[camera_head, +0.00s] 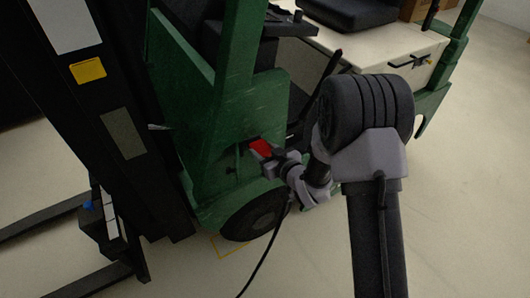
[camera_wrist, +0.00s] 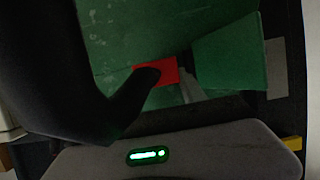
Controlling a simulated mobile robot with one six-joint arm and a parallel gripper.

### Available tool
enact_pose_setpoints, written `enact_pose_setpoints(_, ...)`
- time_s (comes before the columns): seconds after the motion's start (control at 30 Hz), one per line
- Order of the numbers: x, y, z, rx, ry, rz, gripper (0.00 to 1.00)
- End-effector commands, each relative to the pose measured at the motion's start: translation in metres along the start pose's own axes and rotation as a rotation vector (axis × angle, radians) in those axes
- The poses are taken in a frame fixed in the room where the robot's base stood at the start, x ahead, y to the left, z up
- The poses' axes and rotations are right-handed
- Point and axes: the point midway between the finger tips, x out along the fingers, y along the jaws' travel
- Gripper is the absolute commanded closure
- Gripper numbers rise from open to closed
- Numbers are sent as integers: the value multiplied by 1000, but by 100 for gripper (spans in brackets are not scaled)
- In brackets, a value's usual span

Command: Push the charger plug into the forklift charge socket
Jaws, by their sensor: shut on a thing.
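The red block at my fingertips, which I take to be the charger plug (camera_head: 260,147), is close to the forklift's green side panel, above the wheel. My gripper (camera_head: 270,156) is shut on it. In the wrist view the red plug (camera_wrist: 158,71) shows beside the dark fingertips of my gripper (camera_wrist: 174,76), against the green bodywork. A black cable (camera_head: 268,245) hangs from the gripper area to the floor. The charge socket cannot be made out; it may be hidden behind the plug and fingers. Whether the plug touches the panel or is inserted, I cannot tell.
The green forklift (camera_head: 190,105) fills the middle, with its dark mast (camera_head: 75,110) and forks (camera_head: 40,215) at left. Its wheel (camera_head: 255,215) is just below my gripper. A black seat (camera_head: 350,12) is at the top. Open pale floor (camera_head: 470,200) lies at right.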

Motion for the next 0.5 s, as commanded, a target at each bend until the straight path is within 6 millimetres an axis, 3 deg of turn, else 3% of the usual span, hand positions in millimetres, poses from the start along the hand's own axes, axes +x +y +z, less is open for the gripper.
enact_pose_setpoints(0.5,12,0,-5,-1,2,1,100)
